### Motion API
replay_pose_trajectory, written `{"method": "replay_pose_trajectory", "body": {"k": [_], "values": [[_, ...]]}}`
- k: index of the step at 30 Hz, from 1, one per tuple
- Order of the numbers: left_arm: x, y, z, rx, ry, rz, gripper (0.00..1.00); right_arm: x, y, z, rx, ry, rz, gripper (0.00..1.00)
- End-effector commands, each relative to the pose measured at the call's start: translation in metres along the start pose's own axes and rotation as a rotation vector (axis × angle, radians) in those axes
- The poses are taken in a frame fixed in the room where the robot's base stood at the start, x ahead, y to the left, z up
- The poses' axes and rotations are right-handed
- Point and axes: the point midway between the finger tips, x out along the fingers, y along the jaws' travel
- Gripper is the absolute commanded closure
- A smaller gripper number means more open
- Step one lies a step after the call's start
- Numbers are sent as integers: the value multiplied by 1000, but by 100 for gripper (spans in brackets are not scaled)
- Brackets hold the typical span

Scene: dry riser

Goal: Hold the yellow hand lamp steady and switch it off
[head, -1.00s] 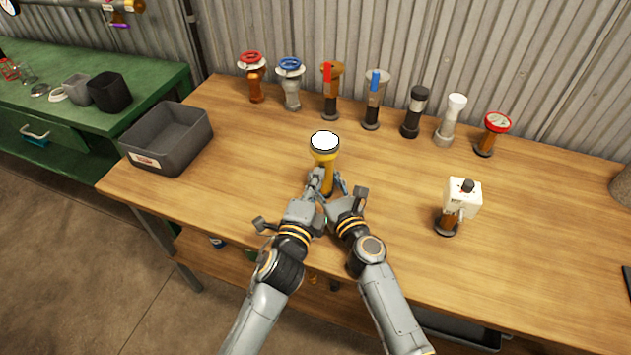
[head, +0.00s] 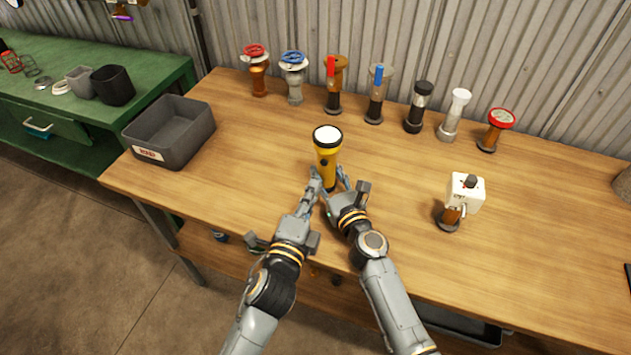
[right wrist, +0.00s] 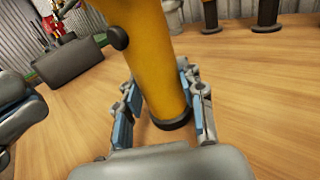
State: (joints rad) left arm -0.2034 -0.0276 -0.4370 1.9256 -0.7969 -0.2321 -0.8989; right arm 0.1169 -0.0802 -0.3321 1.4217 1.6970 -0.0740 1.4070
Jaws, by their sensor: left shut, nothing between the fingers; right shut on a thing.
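The yellow hand lamp (head: 327,168) stands upright on the wooden bench, its round white lens facing up. The lens looks pale and slightly greyish. In the right wrist view the yellow body (right wrist: 150,50) stands between the fingers of my right gripper (right wrist: 160,108), shut on it low down near its dark foot. A black round knob (right wrist: 118,38), apparently the switch, sticks out from the body on the left. My left gripper (head: 315,179) is shut and empty, close to the lamp's left front side. Whether its tips touch the lamp I cannot tell.
Several valves and lamp-like fittings stand in a row along the back, including a red-wheel valve (head: 257,72). A white box on a stand (head: 465,190) is to the right. A grey bin (head: 170,130) sits at the left edge. The bench around the lamp is clear.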

Motion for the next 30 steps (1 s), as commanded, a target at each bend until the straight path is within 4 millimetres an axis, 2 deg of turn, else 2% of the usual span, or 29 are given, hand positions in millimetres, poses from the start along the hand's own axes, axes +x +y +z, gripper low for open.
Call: {"method": "replay_pose_trajectory", "body": {"k": [8,9,13,23,26,30], "values": [[-4,-1,0,0,0,-1,100,0,0,-1,0,1,1,100],[-4,-1,0,0,0,-1,100,0,0,-1,0,1,1,59],[-4,0,0,0,0,-1,100,0,0,-1,0,1,1,35],[-3,0,0,0,0,-1,100,-1,0,0,-1,1,0,35],[-3,0,0,0,0,-1,100,-8,-2,-1,-6,1,-2,35],[-3,0,0,0,0,-1,100,-28,-1,-1,-8,2,1,35]]}}
